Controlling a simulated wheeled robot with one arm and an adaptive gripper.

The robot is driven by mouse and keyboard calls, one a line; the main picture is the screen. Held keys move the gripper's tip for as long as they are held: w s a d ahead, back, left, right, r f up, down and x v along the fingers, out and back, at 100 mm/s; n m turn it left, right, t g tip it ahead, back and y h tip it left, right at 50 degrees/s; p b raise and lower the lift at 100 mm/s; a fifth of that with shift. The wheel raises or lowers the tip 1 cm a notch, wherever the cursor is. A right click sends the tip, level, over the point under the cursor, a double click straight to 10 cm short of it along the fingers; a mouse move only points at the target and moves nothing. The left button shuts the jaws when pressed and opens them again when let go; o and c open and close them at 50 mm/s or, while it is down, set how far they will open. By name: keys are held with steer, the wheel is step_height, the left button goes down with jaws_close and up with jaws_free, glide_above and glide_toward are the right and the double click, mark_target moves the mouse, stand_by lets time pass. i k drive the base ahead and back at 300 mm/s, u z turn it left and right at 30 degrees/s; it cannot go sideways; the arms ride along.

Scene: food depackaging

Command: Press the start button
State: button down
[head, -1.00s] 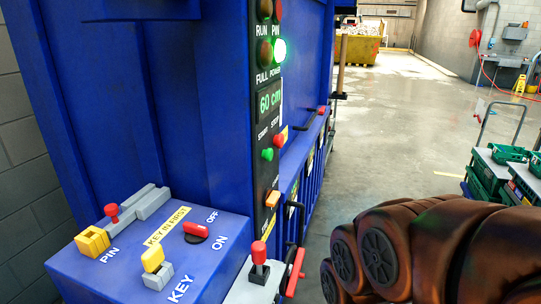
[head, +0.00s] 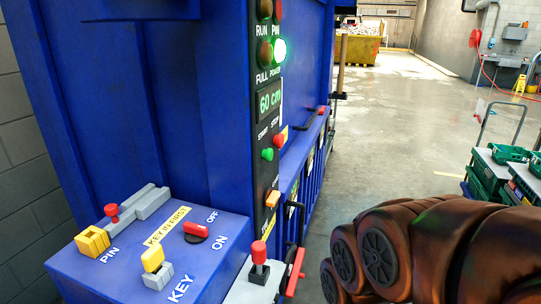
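The green start button (head: 267,154) sits under the label START on the dark control panel of the blue machine (head: 222,110). The red stop button (head: 279,140) is just right of and above it. An orange switch (head: 272,198) is lower on the panel. My arm, in a brown cover, fills the lower right, apart from the panel. My gripper is not in view.
A blue key box (head: 150,255) with a red knob and yellow key parts juts out at lower left. A red-topped lever (head: 259,262) stands beside it. Green crates (head: 487,170) on a cart are at right. The floor between is open.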

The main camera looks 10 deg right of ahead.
mark_target(267, 154)
steer(key=u, duration=1.4)
steer(key=k, duration=0.45)
steer(key=z, duration=0.05)
